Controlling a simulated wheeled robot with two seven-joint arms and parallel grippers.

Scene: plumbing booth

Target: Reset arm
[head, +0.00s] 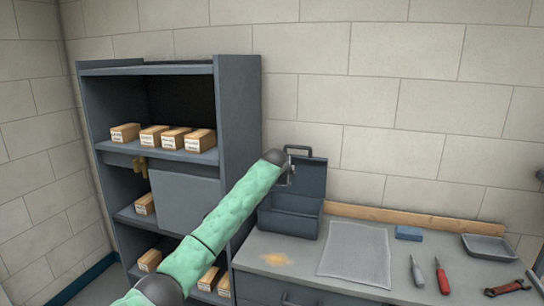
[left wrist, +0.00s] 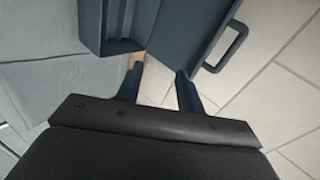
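My left arm comes in from the bottom left in the head view, sleeved in green. Its gripper (head: 287,168) is at the lid of the dark blue-grey toolbox (head: 287,222). In the left wrist view the two fingers of my left gripper (left wrist: 158,74) are apart with nothing held between them. The toolbox lid (left wrist: 192,30) with its handle (left wrist: 236,45) lies just beyond the right finger; I cannot tell whether they touch. The lid stands raised and the box is open. My arm hides part of the box. My right gripper is not in view.
A grey shelf unit (head: 238,115) with several labelled boxes stands at left. The workbench (head: 310,262) holds a grey mat (head: 356,253), blue block (head: 409,233), tray (head: 488,247), two screwdrivers (head: 442,277) and a red wrench (head: 507,288). The wall is close behind.

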